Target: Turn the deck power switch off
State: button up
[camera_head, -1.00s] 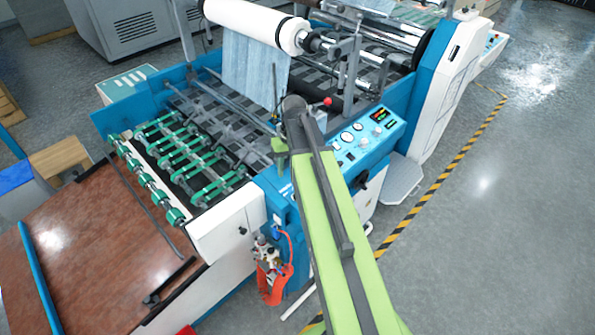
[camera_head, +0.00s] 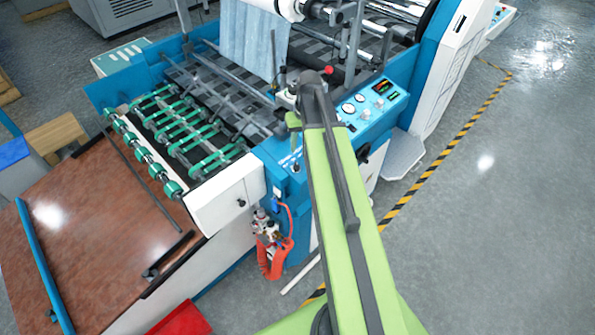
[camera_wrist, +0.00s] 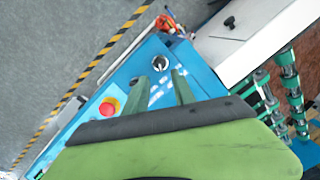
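A round knob switch (camera_wrist: 160,63) with a dark centre and silver ring sits on the blue panel in the wrist view. I cannot read a label or tell its setting. A small fitting (camera_head: 296,168) on the blue panel left of my arm in the head view may be the same switch. My gripper (camera_wrist: 160,77) has its two green fingers apart with nothing between them. Its tips appear close to the switch in the wrist view; the exact gap cannot be told. In the head view my gripper (camera_head: 293,120) is above the panel, partly hidden by the arm.
A red push button (camera_wrist: 108,106) with a yellow surround is on the same panel. A gauge and display panel (camera_head: 370,106) lies right of my arm. A coiled orange hose (camera_head: 275,258) hangs below. Open floor (camera_head: 480,220) lies right of the striped line.

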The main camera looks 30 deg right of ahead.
aim_at(297, 165)
jog(key=f+b, duration=0.2)
jog(key=f, duration=0.1)
jog(key=f+b, duration=0.3)
jog(key=a+f+b, duration=0.1)
jog(key=f+b, duration=0.1)
jog(key=f, duration=0.1)
jog(key=shift+w, duration=0.1)
jog(key=shift+r, duration=0.1)
grip_shut()
